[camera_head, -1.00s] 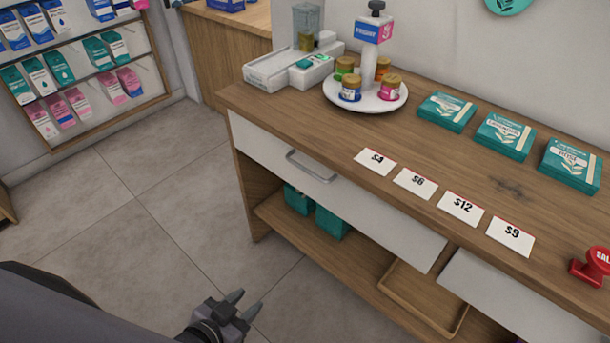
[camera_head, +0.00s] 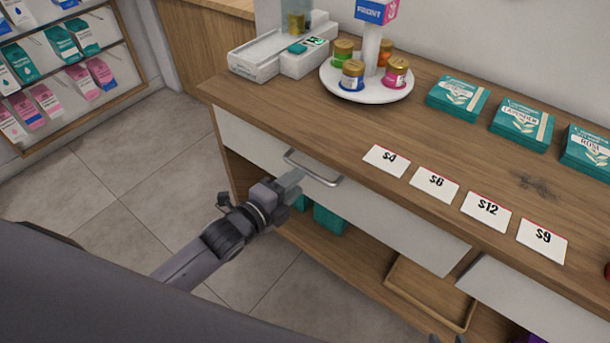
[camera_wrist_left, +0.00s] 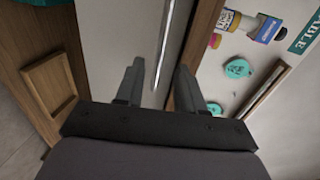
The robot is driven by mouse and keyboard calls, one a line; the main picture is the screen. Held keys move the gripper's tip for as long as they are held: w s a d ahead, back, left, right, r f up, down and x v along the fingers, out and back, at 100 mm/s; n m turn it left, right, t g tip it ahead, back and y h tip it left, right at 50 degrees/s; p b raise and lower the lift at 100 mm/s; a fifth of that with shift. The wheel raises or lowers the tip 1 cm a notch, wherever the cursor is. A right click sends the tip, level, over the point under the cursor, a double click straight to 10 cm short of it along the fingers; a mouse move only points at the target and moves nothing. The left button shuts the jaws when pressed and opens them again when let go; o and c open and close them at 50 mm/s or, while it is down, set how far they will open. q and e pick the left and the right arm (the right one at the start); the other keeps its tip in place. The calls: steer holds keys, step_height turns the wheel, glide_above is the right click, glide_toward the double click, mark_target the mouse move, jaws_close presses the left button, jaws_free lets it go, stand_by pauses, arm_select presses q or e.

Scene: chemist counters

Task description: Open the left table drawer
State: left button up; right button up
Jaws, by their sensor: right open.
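The left table drawer (camera_head: 385,220) has a white front set under the wooden counter top, and it looks closed. Its silver bar handle (camera_head: 318,174) is near the left end of the front. My left gripper (camera_head: 290,182) is at the handle in the head view. In the left wrist view its two fingers (camera_wrist_left: 158,82) are apart, with the handle bar (camera_wrist_left: 163,45) running between them; contact cannot be told. Only the tips of my right gripper (camera_head: 447,339) show at the bottom edge of the head view, away from the drawer.
The counter (camera_head: 290,120) holds a white round stand (camera_head: 366,92) with jars, teal boxes (camera_head: 458,97) and price cards (camera_head: 437,184). Below the drawer, an open shelf holds teal items (camera_head: 328,220) and a wooden tray (camera_head: 430,292). The tiled floor (camera_head: 165,200) at left is clear.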

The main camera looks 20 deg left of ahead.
mark_target(308, 174)
arm_select(q)
steer(key=shift+x, duration=2.3)
steer(key=shift+c, duration=0.3)
jaws_close()
